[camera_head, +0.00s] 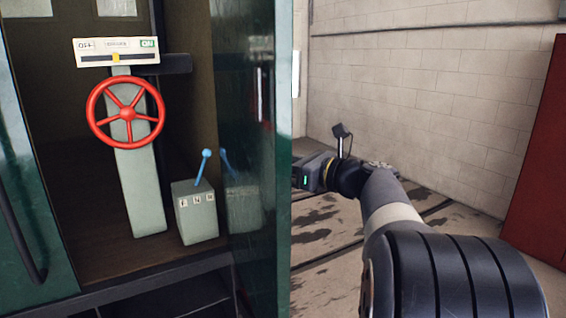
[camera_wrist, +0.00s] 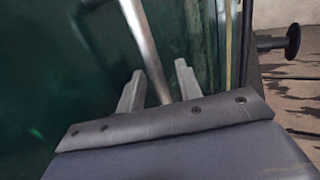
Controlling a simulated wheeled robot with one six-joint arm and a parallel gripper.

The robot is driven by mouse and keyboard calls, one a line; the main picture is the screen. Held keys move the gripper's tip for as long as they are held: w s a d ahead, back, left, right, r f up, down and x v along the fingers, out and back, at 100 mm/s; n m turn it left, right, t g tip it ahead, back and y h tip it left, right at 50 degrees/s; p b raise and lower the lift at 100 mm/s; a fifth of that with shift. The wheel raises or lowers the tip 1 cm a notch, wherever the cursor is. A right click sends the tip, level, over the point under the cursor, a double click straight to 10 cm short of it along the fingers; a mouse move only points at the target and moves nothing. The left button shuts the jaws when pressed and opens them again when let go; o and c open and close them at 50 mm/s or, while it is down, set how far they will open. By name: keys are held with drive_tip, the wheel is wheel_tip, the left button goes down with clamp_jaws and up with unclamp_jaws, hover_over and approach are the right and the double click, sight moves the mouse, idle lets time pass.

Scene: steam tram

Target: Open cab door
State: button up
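The dark green cab door (camera_head: 260,160) stands out from the tram in the head view, to the right of the cab opening. The opening shows the cab inside. The glossy door face also fills the left of the wrist view (camera_wrist: 60,70). A slanting metal handle bar (camera_wrist: 142,35) runs down between the fingers of my gripper (camera_wrist: 160,75). The fingers are apart, one on each side of the bar, with gaps showing; whether they touch it is unclear. In the head view my wrist is beside the door's outer side, and the fingers are hidden behind the door edge.
Inside the cab are a red handwheel (camera_head: 127,114), a gauge panel (camera_head: 116,51) and a grey lever box (camera_head: 195,212) with a blue lever. A pale block wall (camera_head: 430,90) and a red panel (camera_head: 540,180) stand at right. A dark buffer (camera_wrist: 292,42) shows in the wrist view.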

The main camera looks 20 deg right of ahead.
drive_tip(key=b+v, duration=0.2)
drive_tip(key=v, duration=0.9)
idle(0.3)
drive_tip(key=p+x, duration=0.2)
drive_tip(key=x, duration=0.9)
drive_tip(key=shift+f, duration=0.15)
drive_tip(key=shift+s+a, duration=0.1)
drive_tip(key=shift+a, duration=0.3)
drive_tip(key=shift+d, duration=0.15)
